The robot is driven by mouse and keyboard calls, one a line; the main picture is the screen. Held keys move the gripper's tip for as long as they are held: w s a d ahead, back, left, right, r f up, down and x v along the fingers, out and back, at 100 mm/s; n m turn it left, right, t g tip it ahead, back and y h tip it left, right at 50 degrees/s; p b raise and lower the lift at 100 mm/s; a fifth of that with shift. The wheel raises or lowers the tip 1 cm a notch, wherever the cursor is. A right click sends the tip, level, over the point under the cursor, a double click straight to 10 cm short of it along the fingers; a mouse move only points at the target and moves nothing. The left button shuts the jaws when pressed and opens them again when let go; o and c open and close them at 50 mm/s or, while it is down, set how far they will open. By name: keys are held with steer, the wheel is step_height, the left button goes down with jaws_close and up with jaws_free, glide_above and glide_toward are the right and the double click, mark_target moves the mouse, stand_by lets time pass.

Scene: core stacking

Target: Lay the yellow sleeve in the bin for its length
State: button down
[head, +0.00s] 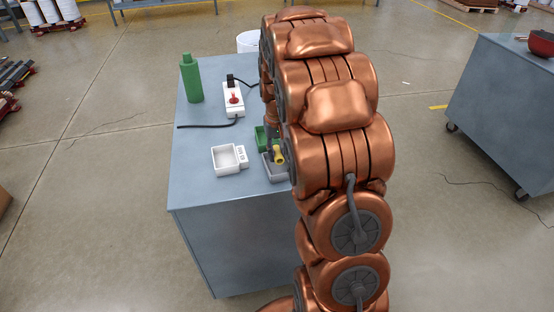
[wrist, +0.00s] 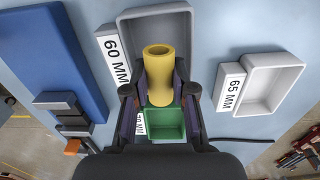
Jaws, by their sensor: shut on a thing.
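The yellow sleeve (wrist: 159,60) is a short hollow tube, held between the fingertips of my gripper (wrist: 157,92). In the head view the sleeve (head: 279,155) shows beside my arm. In the wrist view it overlaps the near part of the grey bin (wrist: 124,43) with a 60 MM label and the far edge of the green bin (wrist: 186,125). The green bin's label is partly hidden by a finger. A white bin (wrist: 278,95) with a 65 MM label stands to the right. How high the sleeve is above the bins is unclear.
A blue block (wrist: 40,55) lies to the left in the wrist view. On the grey cabinet top (head: 200,130) stand a green bottle (head: 191,80) and a white box with a red switch (head: 233,100) and a black cable. My arm hides the cabinet's right side.

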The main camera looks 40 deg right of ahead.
mark_target(278, 169)
step_height(278, 169, down, 3)
steer(key=shift+a+f+p, duration=0.1)
steer(key=shift+p, duration=0.45)
steer(key=shift+f, duration=0.3)
steer(key=shift+f, duration=0.3)
steer(key=c, duration=1.2)
jaws_free()
steer(key=shift+r, duration=0.4)
step_height(278, 169, up, 11)
steer(key=b, duration=0.3)
steer(key=shift+b, duration=0.4)
steer(key=shift+r, duration=0.4)
